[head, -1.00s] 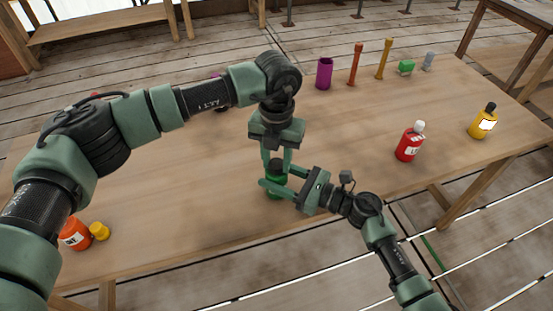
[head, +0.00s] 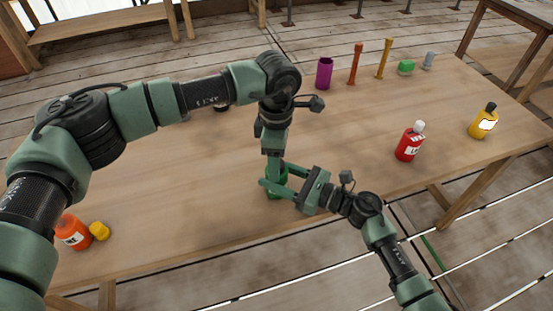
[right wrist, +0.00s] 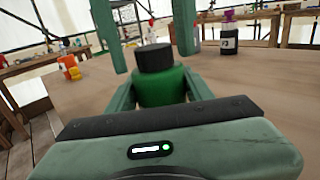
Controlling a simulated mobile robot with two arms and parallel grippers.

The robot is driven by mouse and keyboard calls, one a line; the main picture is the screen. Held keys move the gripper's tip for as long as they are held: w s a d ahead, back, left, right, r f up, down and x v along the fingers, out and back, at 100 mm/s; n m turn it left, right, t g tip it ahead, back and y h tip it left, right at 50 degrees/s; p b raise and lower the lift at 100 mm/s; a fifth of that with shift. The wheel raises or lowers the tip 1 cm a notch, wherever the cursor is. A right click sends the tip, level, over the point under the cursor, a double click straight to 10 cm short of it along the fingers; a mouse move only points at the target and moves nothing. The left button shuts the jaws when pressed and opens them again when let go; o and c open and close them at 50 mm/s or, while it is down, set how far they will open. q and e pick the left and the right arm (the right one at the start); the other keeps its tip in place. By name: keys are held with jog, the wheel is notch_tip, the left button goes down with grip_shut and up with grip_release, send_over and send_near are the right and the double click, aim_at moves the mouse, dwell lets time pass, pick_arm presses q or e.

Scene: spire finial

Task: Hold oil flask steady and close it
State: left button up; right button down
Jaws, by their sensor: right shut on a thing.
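The oil flask is a green bottle (right wrist: 162,88) with a black cap (right wrist: 154,57) on its top, upright on the table. In the head view the flask (head: 277,187) is mostly hidden by my grippers. My right gripper (head: 275,178) is shut on the flask's body from the right, with a finger on each side of it. My left gripper (right wrist: 150,62) points down from above. Its two fingers are apart, one to each side of the cap in the right wrist view, and look open; I cannot tell whether either touches it.
A red bottle (head: 408,146) and a yellow bottle (head: 482,123) stand at the right. A purple cup (head: 324,73) and several small items line the back edge. The table (head: 190,190) around the flask is clear.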

pick_arm(q)
jog(key=shift+r, duration=2.3)
jog(key=shift+c, duration=0.5)
notch_tip(320, 180, up, 2)
jog(key=n, duration=0.7)
jog(key=r+n, duration=0.1)
jog(key=n, duration=0.1)
jog(key=shift+r+n, duration=0.2)
jog(key=shift+n, duration=0.2)
